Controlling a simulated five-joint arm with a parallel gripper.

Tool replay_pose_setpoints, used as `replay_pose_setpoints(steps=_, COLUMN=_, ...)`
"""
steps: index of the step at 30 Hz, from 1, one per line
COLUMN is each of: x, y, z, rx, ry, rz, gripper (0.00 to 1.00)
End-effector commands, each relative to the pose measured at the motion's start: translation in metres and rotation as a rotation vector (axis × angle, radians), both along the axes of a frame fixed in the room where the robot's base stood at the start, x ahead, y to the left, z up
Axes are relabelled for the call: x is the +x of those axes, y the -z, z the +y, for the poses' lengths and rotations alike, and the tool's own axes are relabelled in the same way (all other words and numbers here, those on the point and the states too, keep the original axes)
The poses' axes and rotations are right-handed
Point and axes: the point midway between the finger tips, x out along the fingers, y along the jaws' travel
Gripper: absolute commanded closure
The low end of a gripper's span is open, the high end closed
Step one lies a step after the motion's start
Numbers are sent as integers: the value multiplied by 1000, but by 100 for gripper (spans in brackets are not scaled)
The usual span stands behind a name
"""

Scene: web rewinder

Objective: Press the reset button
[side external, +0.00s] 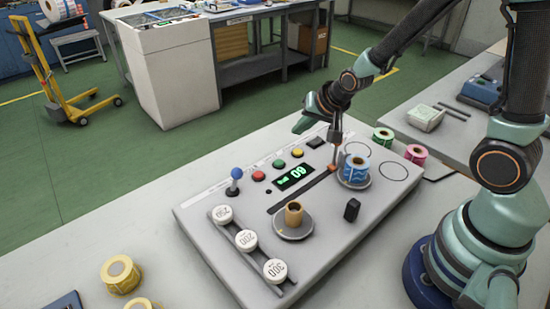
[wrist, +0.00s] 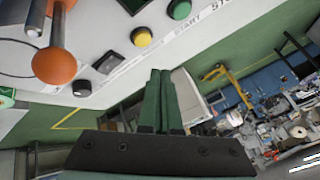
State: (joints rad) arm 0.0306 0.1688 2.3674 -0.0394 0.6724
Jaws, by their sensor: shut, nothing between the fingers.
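A row of buttons runs along the far edge of the grey control panel: a red one (side external: 259,176), a green one (side external: 279,163) and a yellow one (side external: 297,153), with a black square switch (side external: 316,142) to their right. I cannot read which is marked reset. The wrist view shows the yellow button (wrist: 141,37), the green button (wrist: 179,9) and the black switch (wrist: 106,63) in its upper part. My gripper (side external: 299,127) is above the panel's far edge, near the yellow button and black switch, apart from them. Its fingers (wrist: 160,75) are shut and empty.
The grey panel (side external: 240,270) carries a blue-knobbed lever (side external: 236,174), a lit display (side external: 294,177), an orange knob (side external: 333,171), a cardboard core (side external: 294,213) and a blue roll (side external: 356,169). Round white weights (side external: 246,239) line its left. Green floor (side external: 120,165) lies beyond.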

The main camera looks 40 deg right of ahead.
Motion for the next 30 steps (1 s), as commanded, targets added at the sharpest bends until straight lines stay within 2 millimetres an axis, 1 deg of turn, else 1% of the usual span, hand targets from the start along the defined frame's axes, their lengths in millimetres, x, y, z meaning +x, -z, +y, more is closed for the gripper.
replay_pose_setpoints(steps=1, x=-1, y=8, z=0, rx=0, ry=0, rz=6, gripper=100)
replay_pose_setpoints(steps=3, x=-1, y=16, z=0, rx=0, ry=0, rz=5, gripper=100)
replay_pose_setpoints(steps=10, x=0, y=31, z=0, rx=0, ry=0, rz=1, gripper=100)
replay_pose_setpoints(steps=15, x=0, y=34, z=0, rx=0, ry=0, rz=0, gripper=100)
replay_pose_setpoints(steps=30, x=0, y=34, z=0, rx=0, ry=0, rz=0, gripper=100)
